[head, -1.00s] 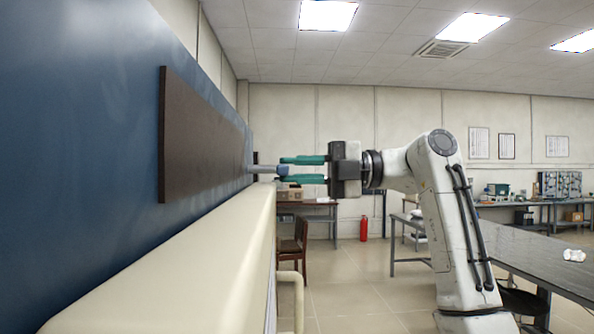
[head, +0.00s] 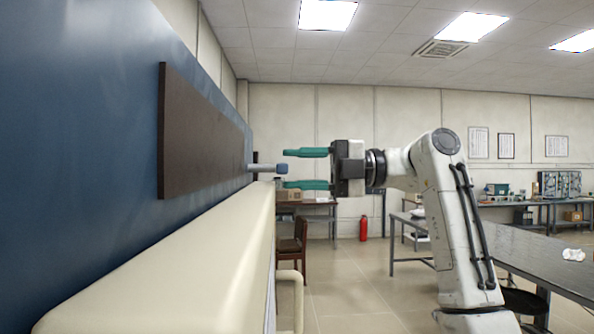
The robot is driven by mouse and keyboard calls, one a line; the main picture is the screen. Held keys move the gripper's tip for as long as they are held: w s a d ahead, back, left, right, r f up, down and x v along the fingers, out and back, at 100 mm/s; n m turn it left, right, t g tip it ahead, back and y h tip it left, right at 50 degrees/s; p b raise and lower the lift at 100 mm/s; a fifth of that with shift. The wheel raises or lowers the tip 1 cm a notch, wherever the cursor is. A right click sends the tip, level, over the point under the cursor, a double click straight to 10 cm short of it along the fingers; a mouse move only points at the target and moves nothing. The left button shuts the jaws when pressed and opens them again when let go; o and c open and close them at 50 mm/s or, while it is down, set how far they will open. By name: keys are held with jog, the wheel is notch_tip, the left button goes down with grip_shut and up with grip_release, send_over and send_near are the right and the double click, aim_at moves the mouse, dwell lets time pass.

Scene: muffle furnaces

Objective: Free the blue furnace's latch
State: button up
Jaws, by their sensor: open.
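The blue furnace (head: 75,130) fills the left of the head view, seen edge-on, with a dark brown panel (head: 200,130) on its face. A small grey-blue latch handle (head: 268,168) sticks out from the furnace side past the far end of the panel. My gripper (head: 306,168) points left at the latch, with its two teal fingers one above the other. The fingers are wide open and empty. The latch tip is close to the fingertips, at a height between them. I cannot tell how the latch is set behind the cream body.
A long cream ledge or body (head: 190,260) runs below the blue panel, close under the lower finger. A table (head: 320,205) and chair (head: 293,245) stand behind. A red extinguisher (head: 363,228) is by the back wall. A grey workbench (head: 520,255) is at the right.

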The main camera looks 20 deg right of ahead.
jog(key=b+v, duration=0.2)
jog(key=v, duration=0.8)
jog(key=shift+d, duration=0.15)
jog(key=shift+f, duration=0.1)
